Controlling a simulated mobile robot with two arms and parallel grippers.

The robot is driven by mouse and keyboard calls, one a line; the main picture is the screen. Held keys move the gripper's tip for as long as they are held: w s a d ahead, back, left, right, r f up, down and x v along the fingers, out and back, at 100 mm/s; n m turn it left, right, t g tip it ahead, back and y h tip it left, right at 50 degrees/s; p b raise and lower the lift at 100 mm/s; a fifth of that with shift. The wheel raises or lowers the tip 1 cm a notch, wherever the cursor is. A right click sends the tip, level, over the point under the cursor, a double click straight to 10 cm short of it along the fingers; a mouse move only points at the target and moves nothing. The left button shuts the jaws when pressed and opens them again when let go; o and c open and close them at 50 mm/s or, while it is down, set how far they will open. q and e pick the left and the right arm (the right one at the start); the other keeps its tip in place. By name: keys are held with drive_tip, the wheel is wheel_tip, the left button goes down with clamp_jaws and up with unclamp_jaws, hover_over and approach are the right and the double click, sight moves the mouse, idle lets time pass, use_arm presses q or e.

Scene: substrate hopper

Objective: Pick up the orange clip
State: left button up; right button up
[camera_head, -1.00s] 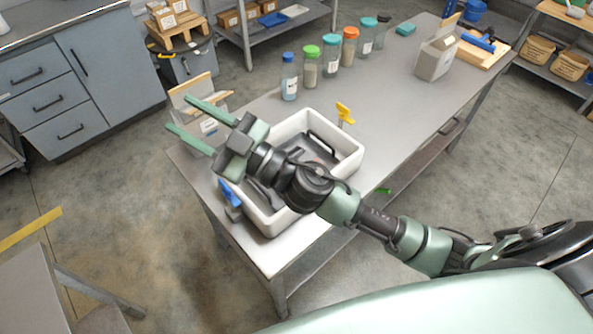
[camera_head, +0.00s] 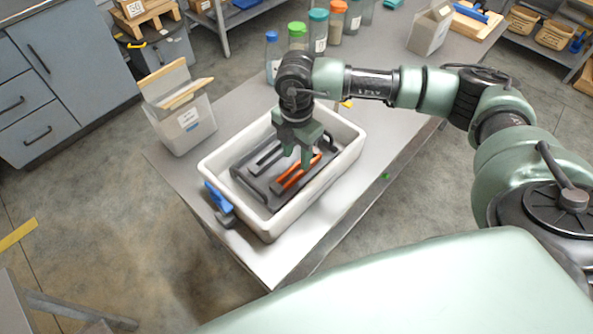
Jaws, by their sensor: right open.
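The orange clip (camera_head: 292,180) lies on a dark grey rack (camera_head: 248,180) inside a white tray (camera_head: 268,229) on the metal table. My right gripper (camera_head: 298,163) points down over the tray, its green fingers open just above the clip's upper part. The fingers partly cover the clip. I cannot tell whether they touch it. My left gripper is not in view.
A blue clamp (camera_head: 217,199) sits at the tray's left edge. Several lidded jars (camera_head: 318,32) line the back.

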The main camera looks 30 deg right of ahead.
sight(297, 167)
wheel_tip(297, 167, down, 5)
drive_tip(key=shift+r+p, duration=0.15)
drive_tip(key=shift+p, duration=0.65)
drive_tip(key=shift+f, duration=0.35)
clamp_jaws()
